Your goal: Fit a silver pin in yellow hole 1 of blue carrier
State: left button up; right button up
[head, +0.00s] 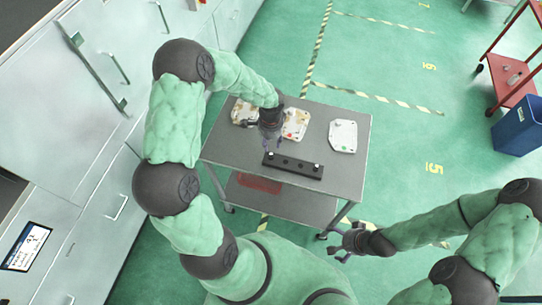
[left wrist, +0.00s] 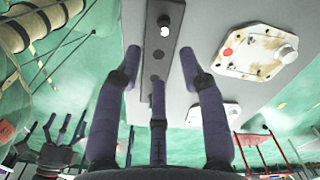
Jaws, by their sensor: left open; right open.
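A dark rack (head: 293,166) with a row of round holes lies along the near side of the grey table. A silver pin (head: 318,168) stands at its right end. My right gripper (head: 345,243) is open and empty, off the table's near right corner. No carrier shows a clear blue mark or yellow hole.
Pale plates lie behind the rack: a brown-stained one (head: 243,112) partly hidden by my left arm, one with a red dot (head: 295,124), and one with a green dot (head: 343,136). White cabinets (head: 60,130) stand left; a blue bin (head: 518,127) stands far right.

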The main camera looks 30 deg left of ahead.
pick_arm(q)
send_over(271, 153)
notch_tip(271, 153, down, 4)
jog(key=shift+f, duration=2.95)
grip_shut()
